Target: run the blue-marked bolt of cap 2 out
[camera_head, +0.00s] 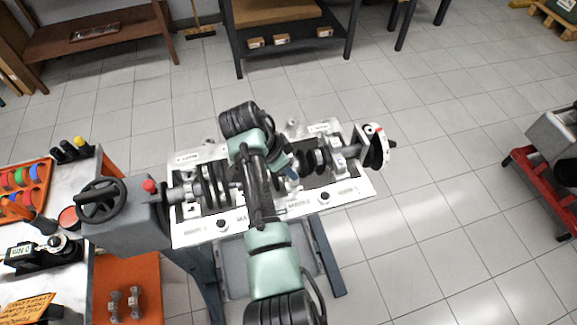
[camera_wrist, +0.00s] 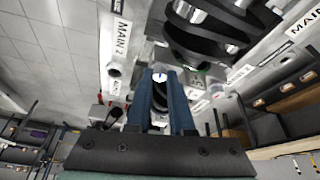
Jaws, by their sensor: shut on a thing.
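In the wrist view my gripper (camera_wrist: 161,84) points at the engine, its two blue fingers close together. A pale round bolt head with a small blue mark (camera_wrist: 159,75) shows between the fingertips, and the fingers are shut on it. A plate labelled MAIN 2 (camera_wrist: 120,42) is just left of the fingers. The bolt's shank and how far it sits in the cap are hidden. In the head view my arm crosses over the engine block (camera_head: 210,236) and hides most of the gripper and cap 2.
The dark crankshaft (camera_head: 315,160) lies along the block, with a round disc (camera_head: 378,148) at its right end. A grey unit with a handwheel (camera_head: 101,200) stands at the left end. A bench with an orange tray (camera_head: 40,180) is further left.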

